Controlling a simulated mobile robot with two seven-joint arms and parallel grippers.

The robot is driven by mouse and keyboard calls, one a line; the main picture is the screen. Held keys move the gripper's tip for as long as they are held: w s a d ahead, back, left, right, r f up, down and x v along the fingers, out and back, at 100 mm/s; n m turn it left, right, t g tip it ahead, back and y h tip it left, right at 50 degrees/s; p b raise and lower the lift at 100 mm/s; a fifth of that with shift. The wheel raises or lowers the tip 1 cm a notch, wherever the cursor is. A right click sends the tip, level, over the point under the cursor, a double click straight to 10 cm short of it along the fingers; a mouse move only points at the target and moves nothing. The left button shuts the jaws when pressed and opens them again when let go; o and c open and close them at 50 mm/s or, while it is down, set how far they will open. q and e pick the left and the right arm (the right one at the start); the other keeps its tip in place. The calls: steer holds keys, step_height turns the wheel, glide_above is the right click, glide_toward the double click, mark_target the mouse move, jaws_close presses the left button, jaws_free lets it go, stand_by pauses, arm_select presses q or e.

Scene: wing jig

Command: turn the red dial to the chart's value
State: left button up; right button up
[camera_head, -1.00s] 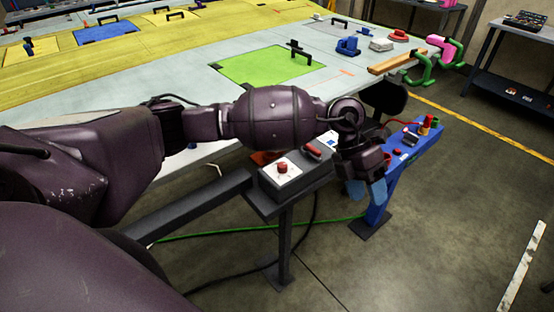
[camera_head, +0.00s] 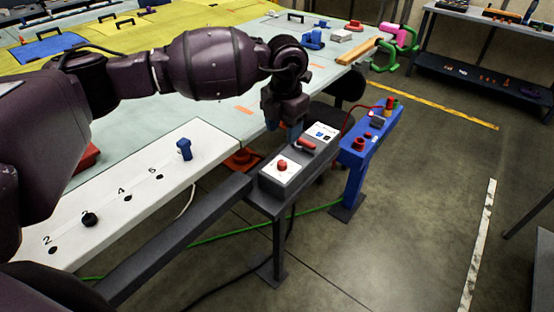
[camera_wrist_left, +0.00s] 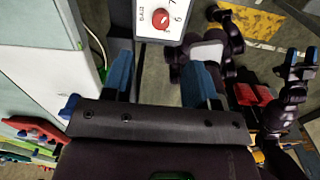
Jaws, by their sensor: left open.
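The red dial (camera_head: 283,165) sits on a white panel on top of a dark grey console (camera_head: 262,200). In the left wrist view the red dial (camera_wrist_left: 160,19) shows at the top, beside the printed figures 6 and 7 and the label DIAL. My left gripper (camera_head: 289,132) points down just behind the dial, apart from it. Its blue fingers (camera_wrist_left: 158,80) are open with nothing between them. What seems to be my right gripper (camera_wrist_left: 300,58) shows small at the right of the wrist view.
A red handle (camera_head: 306,146) stands on the console between dial and card. A blue stand (camera_head: 354,175) with red parts is to its right. A white numbered board (camera_head: 150,185) with pegs lies left.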

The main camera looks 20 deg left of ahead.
mark_target(282, 162)
arm_select(q)
step_height(282, 162, down, 10)
steer(key=shift+f+p, duration=0.15)
steer(key=shift+p, duration=0.5)
steer(key=c, duration=0.9)
